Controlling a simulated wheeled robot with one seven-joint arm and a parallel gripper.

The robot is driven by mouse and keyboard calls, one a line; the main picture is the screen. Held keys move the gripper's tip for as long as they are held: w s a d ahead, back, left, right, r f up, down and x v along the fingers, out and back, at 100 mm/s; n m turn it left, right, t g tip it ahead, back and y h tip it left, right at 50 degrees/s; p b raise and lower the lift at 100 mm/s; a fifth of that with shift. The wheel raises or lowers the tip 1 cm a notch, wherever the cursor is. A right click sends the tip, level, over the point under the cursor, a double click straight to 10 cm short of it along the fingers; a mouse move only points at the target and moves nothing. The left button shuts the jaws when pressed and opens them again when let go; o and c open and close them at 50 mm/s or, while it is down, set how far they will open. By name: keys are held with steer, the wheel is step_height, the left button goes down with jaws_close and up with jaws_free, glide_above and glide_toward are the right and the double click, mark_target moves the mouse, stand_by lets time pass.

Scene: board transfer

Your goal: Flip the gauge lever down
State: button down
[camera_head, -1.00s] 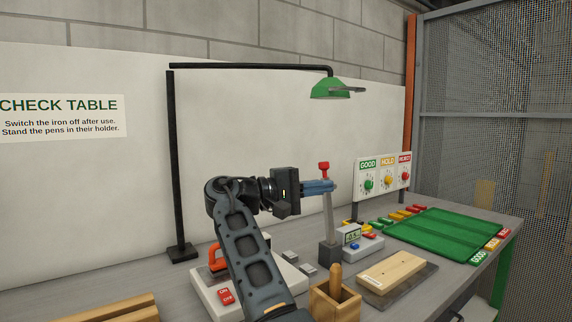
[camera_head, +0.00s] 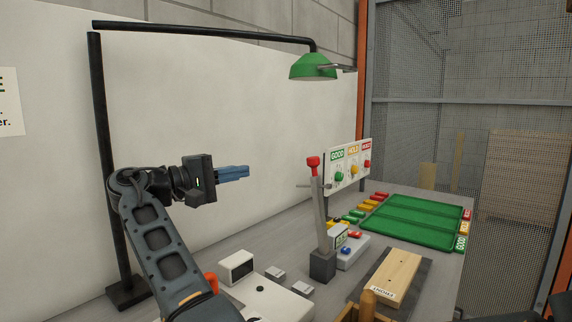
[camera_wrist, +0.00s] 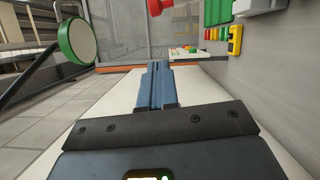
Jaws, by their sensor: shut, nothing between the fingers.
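The gauge (camera_head: 322,225) is a grey upright post on a dark block, with a small digital display unit beside it. Its lever with a red knob (camera_head: 313,162) stands upright at the top of the post. My gripper (camera_head: 247,172) is shut and empty, pointing right, at about knob height in the picture and apart from the lever, to its left. In the wrist view my closed blue fingers (camera_wrist: 158,85) point ahead, and a red knob (camera_wrist: 159,5) shows partly at the top edge.
A green lamp (camera_head: 313,66) hangs above on a black arm. A wooden board (camera_head: 397,275) lies on a dark plate in front of the tray. A white station sits below my arm.

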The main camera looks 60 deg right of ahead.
steer(key=s+a+p+x, duration=0.1)
steer(key=s+p+x, duration=0.1)
steer(key=x, duration=1)
steer(key=shift+s+d+p, duration=0.35)
steer(key=shift+s+p, duration=0.2)
steer(key=shift+p, duration=0.05)
steer(key=shift+r, duration=0.15)
